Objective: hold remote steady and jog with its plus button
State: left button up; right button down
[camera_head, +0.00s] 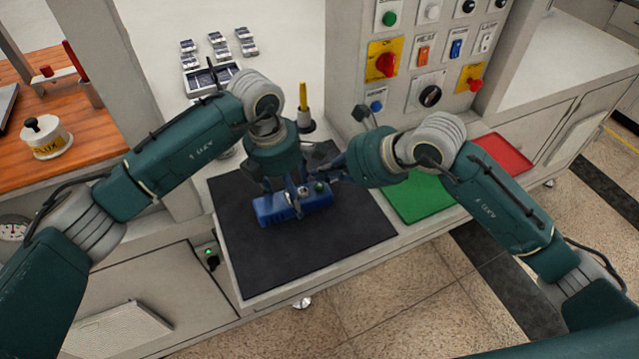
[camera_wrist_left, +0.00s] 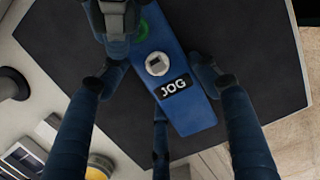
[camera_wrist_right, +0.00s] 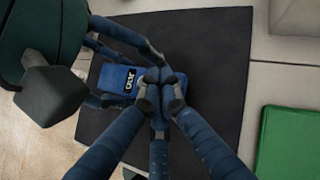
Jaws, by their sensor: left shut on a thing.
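The blue remote (camera_head: 272,211), labelled JOG, lies on the black mat (camera_head: 335,245). My left gripper (camera_head: 292,192) is shut around its sides; in the left wrist view its fingers (camera_wrist_left: 155,78) straddle the remote body (camera_wrist_left: 190,112). A pale button (camera_wrist_left: 157,63) sits above the label. Another button with a green ring (camera_wrist_left: 141,32) is partly hidden by my right gripper's fingers (camera_wrist_left: 120,15). My right gripper (camera_head: 328,174) has its fingertips drawn together, with nothing visible between them, over the green-ringed end. In the right wrist view the closed tips (camera_wrist_right: 160,88) overlap the remote (camera_wrist_right: 115,76); contact cannot be told.
A green mat (camera_head: 420,195) and a red mat (camera_head: 500,153) lie to the right. A control panel (camera_head: 420,60) with buttons and knobs stands behind my right arm. A yellow-topped tool (camera_head: 303,98) stands upright behind the grippers. The front of the black mat is clear.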

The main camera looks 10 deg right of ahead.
aim_at(324, 186)
jog(key=shift+f, duration=0.1)
dwell(0.7)
jog(key=shift+f, duration=0.3)
jog(key=shift+f, duration=0.55)
dwell(0.8)
jog(key=shift+r, duration=0.9)
jog(key=shift+r, duration=0.15)
jog(key=shift+r, duration=2.4)
jog(key=shift+r, duration=0.1)
